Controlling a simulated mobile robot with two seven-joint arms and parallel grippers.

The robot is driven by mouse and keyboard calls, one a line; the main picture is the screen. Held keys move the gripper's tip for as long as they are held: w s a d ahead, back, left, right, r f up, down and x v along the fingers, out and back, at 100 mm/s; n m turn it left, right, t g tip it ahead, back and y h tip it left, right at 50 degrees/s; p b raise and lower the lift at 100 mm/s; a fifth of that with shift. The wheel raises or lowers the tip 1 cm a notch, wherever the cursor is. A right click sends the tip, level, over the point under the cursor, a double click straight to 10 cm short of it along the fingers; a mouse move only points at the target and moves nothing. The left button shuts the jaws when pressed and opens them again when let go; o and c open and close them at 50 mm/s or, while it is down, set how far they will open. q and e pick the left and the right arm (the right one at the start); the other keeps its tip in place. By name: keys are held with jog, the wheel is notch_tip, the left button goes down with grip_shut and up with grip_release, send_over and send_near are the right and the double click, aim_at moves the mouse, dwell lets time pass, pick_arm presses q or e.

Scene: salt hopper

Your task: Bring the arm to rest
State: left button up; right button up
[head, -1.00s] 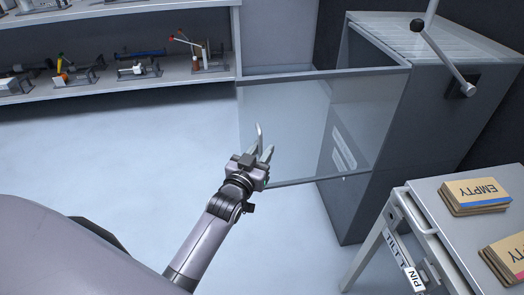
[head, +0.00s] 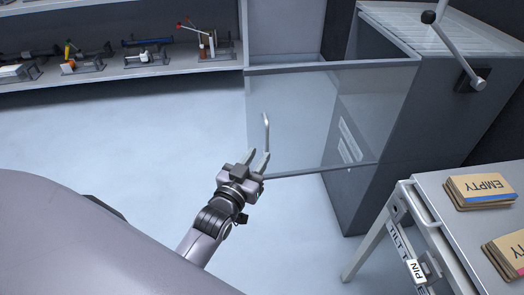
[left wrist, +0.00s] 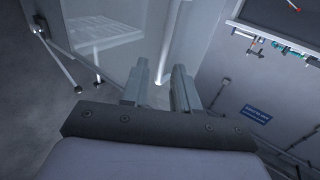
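My left gripper (head: 257,160) is at the free edge of a clear, grey-framed panel (head: 300,115) in the head view. Its two fingers are apart, with nothing visibly held between them. A thin upright metal handle (head: 266,132) at the panel's left side stands just beyond the fingertips. Whether they touch it is hard to tell. The panel stands out from the grey hopper cabinet (head: 385,185). In the left wrist view, the left gripper (left wrist: 161,75) also has its fingers apart. My right gripper is out of view.
A table (head: 430,190) with cardboard stacks marked EMPTY (head: 480,190) stands at the right. A lever (head: 455,55) is on the cabinet's side. A shelf (head: 150,70) with several small devices runs along the back left. The floor (head: 130,150) between is clear.

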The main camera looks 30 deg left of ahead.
pick_arm(q)
jog(key=s+d+f+m+g+h+p, duration=0.1)
jog(key=s+f+g+p, duration=0.1)
jog(key=s, duration=0.4)
jog(key=s+d+f+m+g+h+p, duration=0.1)
jog(key=s+d+f+g+p, duration=0.1)
jog(key=s, duration=0.5)
jog(key=s+d+f+m+g+h+p, duration=0.1)
jog(key=s+d+f+g+p, duration=0.1)
jog(key=s+p, duration=0.3)
jog(key=shift+s+g, duration=0.8)
